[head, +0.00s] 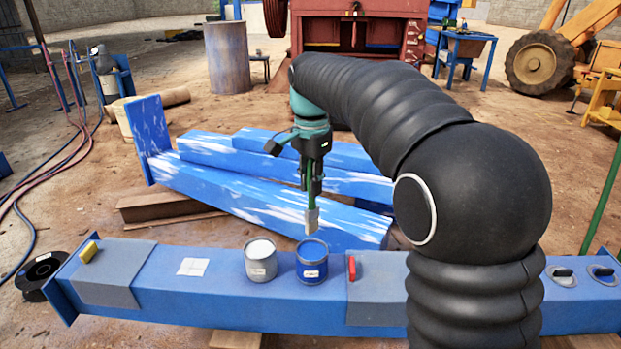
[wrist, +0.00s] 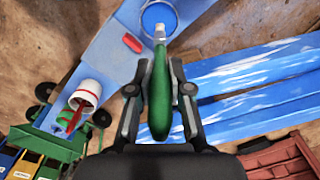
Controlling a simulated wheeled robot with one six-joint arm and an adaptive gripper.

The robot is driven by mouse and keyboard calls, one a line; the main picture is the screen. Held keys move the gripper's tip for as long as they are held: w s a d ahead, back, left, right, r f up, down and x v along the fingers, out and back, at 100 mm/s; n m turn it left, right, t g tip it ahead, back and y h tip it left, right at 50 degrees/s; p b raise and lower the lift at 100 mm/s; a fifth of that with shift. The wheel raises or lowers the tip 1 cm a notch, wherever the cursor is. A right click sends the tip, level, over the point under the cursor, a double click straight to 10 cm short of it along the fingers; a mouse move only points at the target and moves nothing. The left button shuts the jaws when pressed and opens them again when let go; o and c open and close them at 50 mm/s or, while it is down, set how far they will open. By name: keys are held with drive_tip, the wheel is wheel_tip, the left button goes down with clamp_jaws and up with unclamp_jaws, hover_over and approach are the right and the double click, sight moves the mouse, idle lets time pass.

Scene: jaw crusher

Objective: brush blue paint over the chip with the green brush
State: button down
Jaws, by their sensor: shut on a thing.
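My gripper (head: 311,186) is shut on the green brush (wrist: 160,112) by its handle. In the head view the brush hangs upright, its pale tip (head: 311,222) pointing down near the rim of the open blue paint can (head: 312,267). I cannot tell whether tip and can touch. The can stands on the blue beam (head: 215,303); it also shows in the wrist view (wrist: 150,14). A pale square patch (head: 192,267) lies on the beam left of the cans. I cannot tell whether this patch is the chip.
A grey can with white contents (head: 262,265) stands beside the blue can. Grey covers (head: 108,278) with yellow (head: 89,252) and red (head: 352,268) pieces lie on the beam. More blue beams (head: 270,200) lie behind. My arm hides part of the right side.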

sight(312, 208)
drive_tip(key=shift+f+b, duration=2.05)
drive_tip(key=shift+f, duration=0.45)
drive_tip(key=shift+d+f+b, duration=0.1)
drive_tip(key=shift+f+b, duration=0.45)
drive_tip(key=shift+f, duration=0.95)
drive_tip(key=shift+r+p, duration=2)
drive_tip(key=shift+p, duration=0.05)
drive_tip(key=shift+r+p, duration=0.8)
drive_tip(key=shift+r, duration=1.65)
